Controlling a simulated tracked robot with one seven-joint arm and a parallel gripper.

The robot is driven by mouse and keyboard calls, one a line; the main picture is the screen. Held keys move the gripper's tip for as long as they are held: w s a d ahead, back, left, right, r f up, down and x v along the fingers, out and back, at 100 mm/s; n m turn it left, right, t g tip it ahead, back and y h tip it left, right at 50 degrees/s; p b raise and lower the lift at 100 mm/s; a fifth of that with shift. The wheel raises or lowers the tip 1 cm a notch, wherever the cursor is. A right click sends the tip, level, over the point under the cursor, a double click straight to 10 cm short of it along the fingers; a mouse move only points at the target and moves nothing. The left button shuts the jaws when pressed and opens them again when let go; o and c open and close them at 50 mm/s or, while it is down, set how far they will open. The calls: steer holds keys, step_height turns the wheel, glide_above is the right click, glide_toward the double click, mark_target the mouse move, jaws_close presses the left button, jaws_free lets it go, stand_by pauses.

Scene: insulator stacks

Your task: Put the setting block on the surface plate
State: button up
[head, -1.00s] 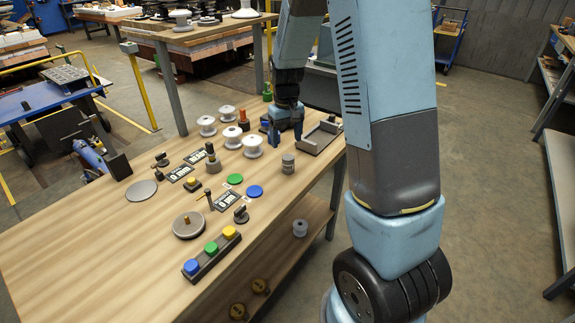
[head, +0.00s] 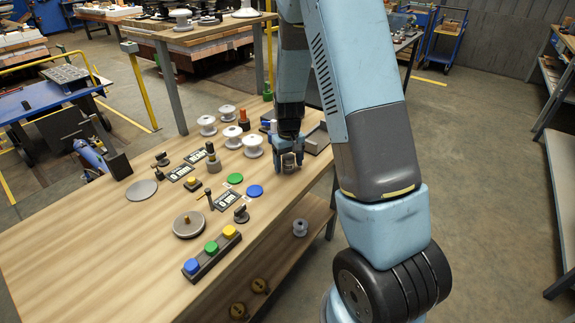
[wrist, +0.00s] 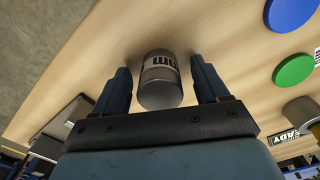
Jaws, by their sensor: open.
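A short grey metal cylinder with a white printed label, which looks like the setting block (wrist: 160,82), stands on the wooden bench. It also shows in the head view (head: 289,164), partly covered by my gripper. My gripper (head: 285,160) is open and points down over it. In the wrist view my gripper (wrist: 160,68) has one blue finger on each side of the cylinder, with a gap on both sides. A flat grey round disc (head: 141,190), possibly the surface plate, lies bare at the left of the bench; I cannot tell for certain.
White spools (head: 253,146) and an orange-topped piece (head: 244,120) stand close left of my gripper. A grey tray (head: 318,140) is just behind it. Green (head: 235,178) and blue (head: 255,191) discs, labels, and a three-button block (head: 212,254) lie nearer. The bench's front left is clear.

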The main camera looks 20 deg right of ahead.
steer(key=shift+c, duration=0.3)
jaws_close()
stand_by(0.5)
